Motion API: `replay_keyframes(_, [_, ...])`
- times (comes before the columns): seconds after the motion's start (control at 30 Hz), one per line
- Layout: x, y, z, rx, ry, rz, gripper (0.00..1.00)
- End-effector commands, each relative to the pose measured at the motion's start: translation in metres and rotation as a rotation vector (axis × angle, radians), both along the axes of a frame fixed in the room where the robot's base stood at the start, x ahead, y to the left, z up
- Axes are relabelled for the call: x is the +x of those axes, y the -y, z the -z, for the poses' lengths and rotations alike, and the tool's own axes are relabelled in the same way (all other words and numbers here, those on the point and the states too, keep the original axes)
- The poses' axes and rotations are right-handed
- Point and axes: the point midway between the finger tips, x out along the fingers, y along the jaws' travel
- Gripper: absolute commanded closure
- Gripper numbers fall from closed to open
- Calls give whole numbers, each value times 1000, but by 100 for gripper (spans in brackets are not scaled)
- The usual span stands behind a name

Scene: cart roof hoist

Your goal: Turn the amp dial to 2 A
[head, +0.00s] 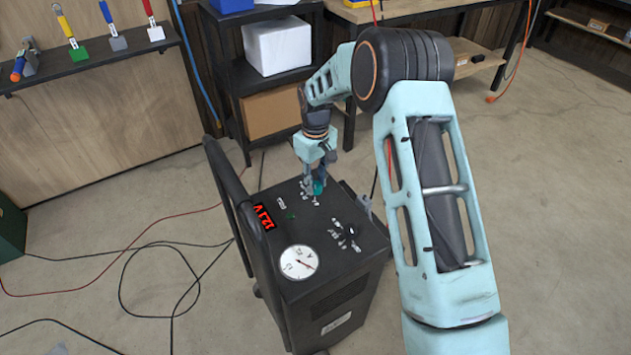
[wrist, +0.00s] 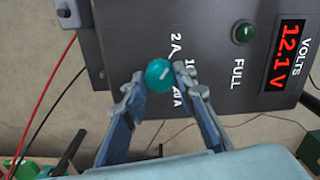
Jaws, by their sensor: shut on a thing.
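The amp dial (wrist: 160,76) is a round teal knob with a short white pointer mark, on the dark top panel of the cart charger (head: 320,275). In the wrist view, the mark slants toward the upper right. Its exact setting is hard to read. The label "2 A" (wrist: 175,43) is above and right of the knob. The other amp labels at its right are partly hidden by a finger. My gripper (wrist: 158,73) is shut on the dial, one finger on each side. In the head view, the teal dial (head: 319,187) shows under my fingers.
The panel has a red display (wrist: 289,55) reading 12.1 V, a dark green FULL lamp (wrist: 244,33), a white round meter (head: 299,263) and a second, black dial (head: 351,230). The cart's handle (head: 226,175) rises at left. Cables lie on the floor at left.

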Motion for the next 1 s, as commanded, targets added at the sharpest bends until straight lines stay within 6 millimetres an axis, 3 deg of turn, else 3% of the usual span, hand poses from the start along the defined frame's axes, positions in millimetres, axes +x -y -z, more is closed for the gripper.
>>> replay_keyframes(0.27, [1,0,-1,1,2,-2,98])
replay_keyframes(0.3, [1,0,-1,1,2,-2,72])
replay_keyframes(0.43, [1,0,-1,0,1,-1,58])
replay_keyframes(0.77, [0,0,-3,0,1,0,56])
replay_keyframes(1.0, [2,0,-39,1,6,1,56])
